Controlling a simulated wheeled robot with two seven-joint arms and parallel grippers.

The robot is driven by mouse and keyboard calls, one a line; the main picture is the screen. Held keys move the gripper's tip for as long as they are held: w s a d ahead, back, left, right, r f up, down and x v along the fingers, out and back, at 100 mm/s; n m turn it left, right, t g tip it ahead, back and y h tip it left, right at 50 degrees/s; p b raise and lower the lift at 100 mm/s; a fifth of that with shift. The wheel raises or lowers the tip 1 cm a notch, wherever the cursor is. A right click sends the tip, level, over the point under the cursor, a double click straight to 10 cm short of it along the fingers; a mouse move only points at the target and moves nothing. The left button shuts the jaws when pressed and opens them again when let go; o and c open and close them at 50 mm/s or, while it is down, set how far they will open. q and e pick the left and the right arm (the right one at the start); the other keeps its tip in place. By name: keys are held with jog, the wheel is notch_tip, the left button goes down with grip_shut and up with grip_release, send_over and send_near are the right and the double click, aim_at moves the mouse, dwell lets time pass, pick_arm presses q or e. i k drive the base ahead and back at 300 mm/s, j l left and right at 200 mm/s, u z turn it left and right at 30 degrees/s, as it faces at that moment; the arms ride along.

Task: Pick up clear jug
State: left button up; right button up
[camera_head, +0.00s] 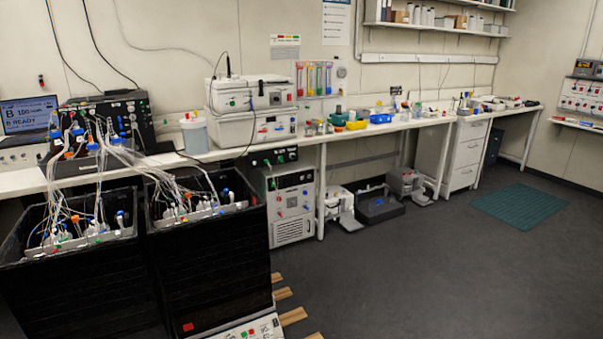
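A clear jug (194,135) with a pale lid and bluish contents stands upright on the white bench (330,136). It is between the black control unit on its left and the stacked white instruments on its right. Neither of my grippers is in the view, so nothing in view touches the jug.
Two black shaker bins (212,262) with many tubes stand in front of the bench below the jug. Loose tubing (150,165) crosses the bench edge near it. Stacked white instruments (252,128) stand close on its right. Open floor (430,270) lies to the right.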

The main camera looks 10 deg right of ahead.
aim_at(416, 109)
jog(key=i+l+z, duration=0.3)
jog(key=i+z, duration=0.3)
jog(key=i, duration=0.2)
jog(key=i+l+z, duration=0.1)
jog(key=i+z, duration=0.2)
jog(key=i, duration=5.1)
jog(key=l, duration=0.1)
